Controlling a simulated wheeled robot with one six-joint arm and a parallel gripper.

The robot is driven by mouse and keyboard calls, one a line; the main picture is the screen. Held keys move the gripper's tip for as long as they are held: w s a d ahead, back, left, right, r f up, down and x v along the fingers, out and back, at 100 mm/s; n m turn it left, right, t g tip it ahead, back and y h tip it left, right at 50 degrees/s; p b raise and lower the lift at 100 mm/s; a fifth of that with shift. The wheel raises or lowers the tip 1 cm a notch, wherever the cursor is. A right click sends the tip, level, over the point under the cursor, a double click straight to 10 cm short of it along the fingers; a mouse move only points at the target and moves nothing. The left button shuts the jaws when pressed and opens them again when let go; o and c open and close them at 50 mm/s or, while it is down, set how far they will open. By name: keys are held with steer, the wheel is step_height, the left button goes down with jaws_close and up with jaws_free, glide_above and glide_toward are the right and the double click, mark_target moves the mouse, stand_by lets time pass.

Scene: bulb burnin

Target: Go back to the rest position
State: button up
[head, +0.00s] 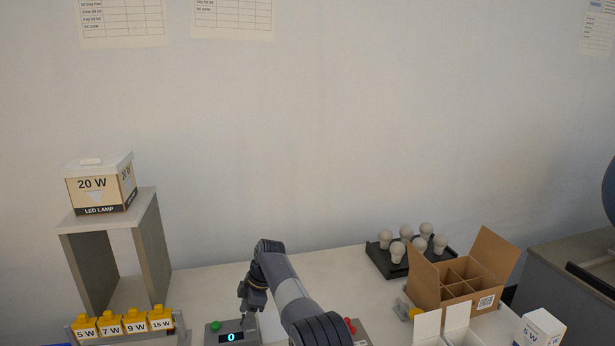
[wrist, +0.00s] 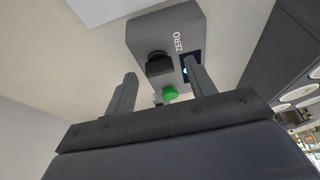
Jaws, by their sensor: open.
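My gripper (wrist: 158,90) is open in the wrist view, with its two dark fingers apart and nothing between them. In the head view my gripper (head: 246,304) hangs at the lower middle, above a grey box with a lit display (head: 232,337) that reads 0. In the wrist view the grey box (wrist: 205,25) carries the word ZERO, a black part and a green button (wrist: 170,93). The fingertips appear close to the box; I cannot tell whether they touch it.
A 20 W lamp box (head: 100,185) stands on a grey stand (head: 151,235) at left. Yellow-topped labelled blocks (head: 110,325) sit below it. At right are a black tray (head: 383,262) of several bulbs, an open divided carton (head: 461,292) and a white 5 W box (head: 540,328). A red button (head: 350,325) shows beside my arm.

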steer(key=shift+a+f, duration=0.15)
steer(key=shift+f, duration=0.2)
steer(key=shift+s+m+t+b, duration=0.15)
steer(key=shift+m+t+b, duration=0.25)
steer(key=shift+m+b, duration=0.75)
steer(key=m+t+b, duration=0.1)
steer(key=m, duration=0.2)
steer(key=shift+s, duration=0.1)
steer(key=shift+r+m+t, duration=0.15)
steer(key=shift+m+t, duration=0.45)
steer(key=shift+m, duration=0.55)
steer(key=m+p, duration=0.1)
steer(key=m, duration=0.1)
steer(key=m+t+h+p, duration=0.1)
steer(key=m+p, duration=0.1)
steer(key=m, duration=0.1)
steer(key=shift+s+a+r, duration=0.1)
steer(key=shift+s, duration=0.05)
steer(key=m+t+h+p, duration=0.1)
steer(key=m+p, duration=0.2)
steer(key=shift+m, duration=0.4)
steer(key=shift+a+m+h+p, duration=0.1)
steer(key=shift+m+h+p, duration=0.4)
steer(key=shift+m+p, duration=0.3)
steer(key=shift+t, duration=0.3)
